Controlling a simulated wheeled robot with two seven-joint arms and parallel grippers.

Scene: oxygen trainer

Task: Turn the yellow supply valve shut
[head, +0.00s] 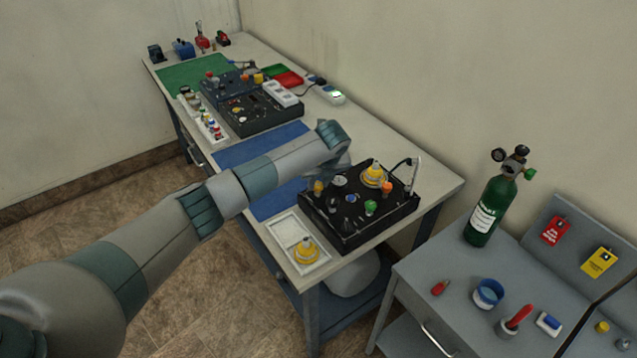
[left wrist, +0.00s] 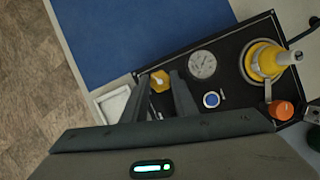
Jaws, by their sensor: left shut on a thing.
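The yellow supply valve (head: 318,188) is a small yellow knob at the left corner of the black trainer panel (head: 345,228). In the left wrist view the yellow valve (left wrist: 160,81) shows between the two fingers of my left gripper (left wrist: 161,84). The gripper is shut on it. In the head view my left gripper (head: 316,176) reaches down to the knob from the wrist above, and the fingers are hard to make out. My right gripper is in neither view.
The panel also has a gauge (left wrist: 202,65), a blue button (left wrist: 211,100), an orange knob (left wrist: 281,110) and a large yellow fitting (head: 374,175). A white tray (head: 287,229) with another yellow fitting (head: 306,250) lies in front. A green cylinder (head: 487,210) stands on the right bench.

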